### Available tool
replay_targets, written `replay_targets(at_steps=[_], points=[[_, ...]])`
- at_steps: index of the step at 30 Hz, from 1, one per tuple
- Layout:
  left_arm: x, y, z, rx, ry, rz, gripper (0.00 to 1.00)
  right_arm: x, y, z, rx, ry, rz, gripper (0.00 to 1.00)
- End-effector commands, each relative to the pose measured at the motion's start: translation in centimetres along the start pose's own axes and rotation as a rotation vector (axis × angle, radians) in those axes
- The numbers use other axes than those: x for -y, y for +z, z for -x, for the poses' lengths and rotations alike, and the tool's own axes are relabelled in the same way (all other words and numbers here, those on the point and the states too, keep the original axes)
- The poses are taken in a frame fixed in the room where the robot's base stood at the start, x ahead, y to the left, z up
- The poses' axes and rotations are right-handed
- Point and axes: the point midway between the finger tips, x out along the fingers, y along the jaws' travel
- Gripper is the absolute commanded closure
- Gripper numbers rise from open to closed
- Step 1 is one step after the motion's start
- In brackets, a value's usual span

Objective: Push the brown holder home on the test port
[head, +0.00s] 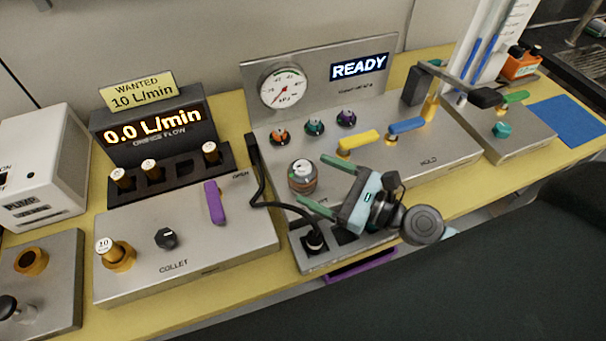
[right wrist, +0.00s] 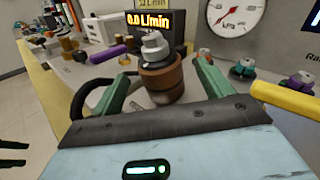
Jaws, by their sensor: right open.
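The brown holder (head: 302,180) stands upright on the front left of the steel test panel, with a grey and white fitting on top. Its banded brown body (right wrist: 162,82) also shows in the right wrist view. The test port under it is hidden, so I cannot tell how deep it sits. My right gripper (head: 314,180) is open, its two green fingers pointing left at the holder. In the right wrist view the holder stands between the fingertips (right wrist: 163,82), with visible gaps on both sides. My left gripper does not show clearly.
A black cable and plug (head: 314,238) lie just in front of the holder. Yellow (head: 358,143) and blue (head: 406,126) levers and several coloured knobs are behind the gripper. A purple lever (head: 214,202) stands on the collet block to the left. The display (head: 359,67) reads READY.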

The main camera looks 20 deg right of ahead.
Motion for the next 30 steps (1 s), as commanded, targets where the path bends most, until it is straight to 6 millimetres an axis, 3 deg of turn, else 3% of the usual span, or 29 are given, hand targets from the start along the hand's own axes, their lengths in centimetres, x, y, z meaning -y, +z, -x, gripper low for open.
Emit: replay_targets(at_steps=[12, 21, 30], points=[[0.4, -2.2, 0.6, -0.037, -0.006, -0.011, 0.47, 0.1, 0.1, -4.8, 0.002, -0.001, 0.001, 0.21], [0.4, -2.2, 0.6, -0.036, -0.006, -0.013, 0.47, 0.0, -0.1, -5.1, -0.002, 0.000, -0.001, 0.21], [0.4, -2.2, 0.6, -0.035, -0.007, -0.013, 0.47, 0.0, -0.1, -5.1, -0.002, 0.000, -0.001, 0.61]])
